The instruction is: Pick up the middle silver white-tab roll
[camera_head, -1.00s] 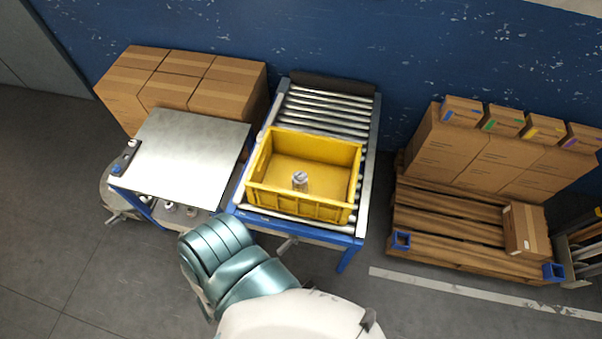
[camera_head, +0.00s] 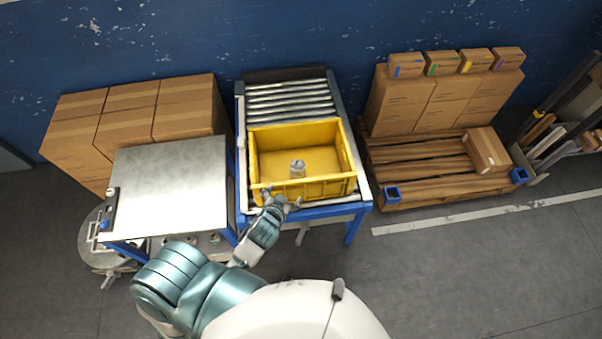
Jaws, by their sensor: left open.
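One silver roll (camera_head: 297,168) stands in the yellow crate (camera_head: 322,189), close to its front wall. It is too small to make out a white tab on it. The crate rests on a roller conveyor. My left gripper (camera_head: 281,199) is open and empty at the crate's front wall, in front of and a little left of the roll, apart from it. My right gripper does not show.
A metal-topped table (camera_head: 180,180) stands left of the conveyor (camera_head: 290,98). Cardboard boxes (camera_head: 135,120) are stacked behind it. A wooden pallet (camera_head: 425,170) with boxes stands to the right. The crate floor around the roll is clear.

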